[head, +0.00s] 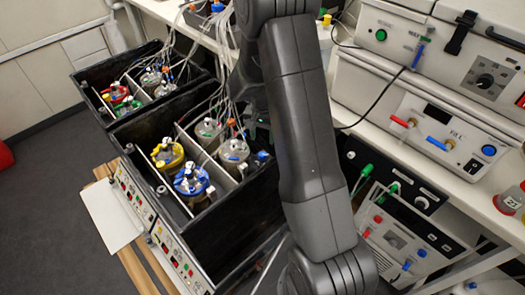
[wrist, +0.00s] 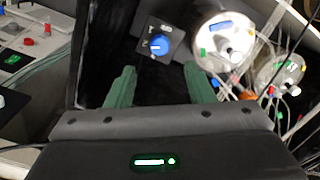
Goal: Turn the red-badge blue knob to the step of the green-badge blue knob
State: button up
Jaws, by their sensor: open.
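A blue knob (wrist: 162,46) with a pale pointer line sits on a small dark plate with white marks in the wrist view. No red or green badge can be made out beside it, so I cannot tell which of the task's knobs it is. My gripper (wrist: 161,80) is open, its two green fingers spread apart, with nothing between the tips. The knob shows beyond the fingertips, roughly centred between them, apart from both. A second matching blue knob cannot be made out.
A metal vessel (wrist: 222,35) with a blue label stands right of the knob, among tubes. A control panel (wrist: 25,55) lies at left. The head view shows black boxes of lidded vessels, including a blue-lidded one (head: 192,181), and bench instruments (head: 425,130) at right.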

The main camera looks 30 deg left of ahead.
aim_at(262, 154)
notch_tip(262, 154, down, 9)
jog(key=shift+r+p, duration=0.2)
jog(key=shift+p, duration=0.3)
jog(key=c, duration=1)
